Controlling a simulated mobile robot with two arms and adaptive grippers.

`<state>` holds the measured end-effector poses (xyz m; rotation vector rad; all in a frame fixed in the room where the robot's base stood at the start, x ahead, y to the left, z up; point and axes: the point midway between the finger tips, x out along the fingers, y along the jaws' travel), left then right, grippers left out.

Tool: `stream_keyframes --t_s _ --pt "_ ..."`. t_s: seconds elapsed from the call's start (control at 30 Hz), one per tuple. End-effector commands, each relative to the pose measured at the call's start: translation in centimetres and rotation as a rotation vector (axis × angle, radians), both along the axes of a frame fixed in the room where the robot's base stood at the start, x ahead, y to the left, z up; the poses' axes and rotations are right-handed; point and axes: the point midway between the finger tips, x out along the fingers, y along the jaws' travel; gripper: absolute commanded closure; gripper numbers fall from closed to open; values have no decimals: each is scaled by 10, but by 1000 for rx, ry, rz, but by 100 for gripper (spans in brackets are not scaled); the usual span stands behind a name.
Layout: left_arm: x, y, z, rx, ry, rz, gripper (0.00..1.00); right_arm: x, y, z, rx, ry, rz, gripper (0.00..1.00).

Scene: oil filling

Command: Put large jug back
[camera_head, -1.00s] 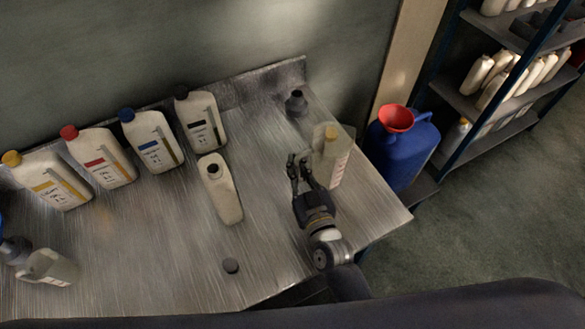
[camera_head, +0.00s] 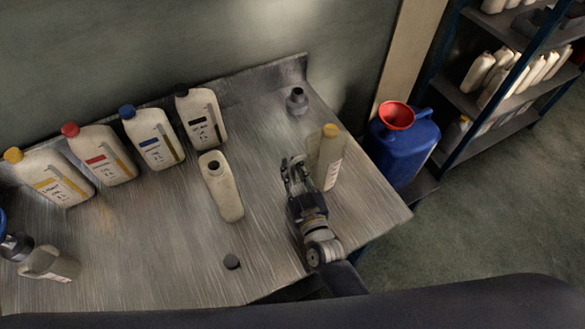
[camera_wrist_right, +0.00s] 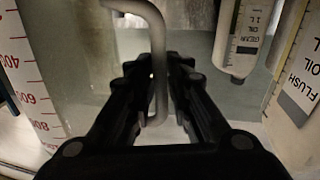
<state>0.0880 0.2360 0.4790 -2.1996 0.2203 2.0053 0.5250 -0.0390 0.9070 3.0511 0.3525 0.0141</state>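The large jug (camera_head: 313,146) is a clear measuring jug at the right part of the steel bench. My left gripper cannot be made out.
Pale bottles with yellow (camera_head: 50,178), red (camera_head: 100,155), blue (camera_head: 152,138) and black (camera_head: 201,120) caps line the back. An uncapped bottle (camera_head: 225,192) stands mid-bench; a dark cap (camera_head: 231,262) lies in front.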

Motion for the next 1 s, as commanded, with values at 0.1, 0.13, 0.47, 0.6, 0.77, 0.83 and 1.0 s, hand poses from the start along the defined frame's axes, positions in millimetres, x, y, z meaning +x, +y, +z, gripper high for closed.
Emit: stream_keyframes --t_s 0.1,0.13,0.47,0.6,0.77,0.83,1.0 --pt "0 0 0 0 0 -1 29 0 0 0 0 0 0 70" --pt "0 0 0 0 0 -1 29 0 0 0 0 0 0 70" --pt "-1 -1 1 -1 1 -1 29 -4 -1 2 1 1 0 70" --pt "-1 -1 -2 -1 1 -1 29 -23 -6 1 -1 2 0 70" --pt "-1 -1 -8 -1 1 -1 29 -55 -13 0 -1 3 0 70" --pt "-1 -1 -10 -1 1 -1 29 -69 -16 0 -1 4 1 70" --pt "-1 0 -15 -1 1 0 29 -96 -23 1 0 2 0 70"
